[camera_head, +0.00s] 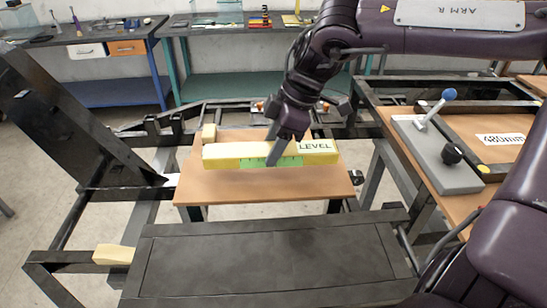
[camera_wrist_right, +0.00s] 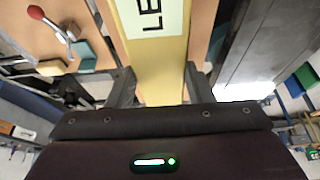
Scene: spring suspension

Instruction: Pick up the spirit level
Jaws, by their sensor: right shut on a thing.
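The spirit level is a long yellow bar (camera_head: 226,152) with a green middle section and a white "LEVEL" label at its right end. It lies crosswise over the brown wooden board in the middle of the head view. My right gripper (camera_head: 279,150) reaches down from above and is shut on the level near its middle. In the right wrist view, the yellow bar (camera_wrist_right: 157,70) runs between the two fingers of the gripper (camera_wrist_right: 160,88). I cannot tell whether the bar touches the board. My left gripper is not in view.
The wooden board (camera_head: 260,190) sits in a black metal frame. A black panel (camera_head: 275,262) is in front. A grey plate with a blue-knobbed lever (camera_head: 440,165) stands on the right bench. Pale blocks (camera_head: 113,254) lie at left. Workbenches line the back wall.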

